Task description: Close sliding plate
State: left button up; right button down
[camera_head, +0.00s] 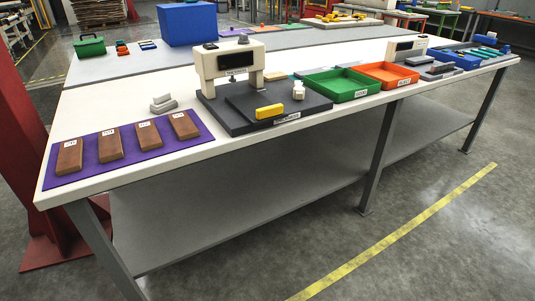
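A white hot press (228,60) stands on a dark grey base (302,103) near the middle of the workbench. Its dark sliding plate (247,103) sits low at the press opening and extends toward the front of the base. A yellow block (269,111), which looks like a handle, is at the front edge of the plate. A small white object (298,90) stands on the base to the right of the plate. Neither of my grippers is in view.
Several brown blocks lie on a purple mat (109,165) at the left. A green tray (352,92) and an orange tray (396,82) are right of the press. Small grey blocks (163,103) lie left of it. A red column (20,120) stands beside the bench.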

aim_at(253, 106)
jog(key=u, duration=3.4)
jog(key=i, duration=0.1)
jog(key=z, duration=2.15)
jog(key=i, duration=0.8)
jog(key=z, duration=0.25)
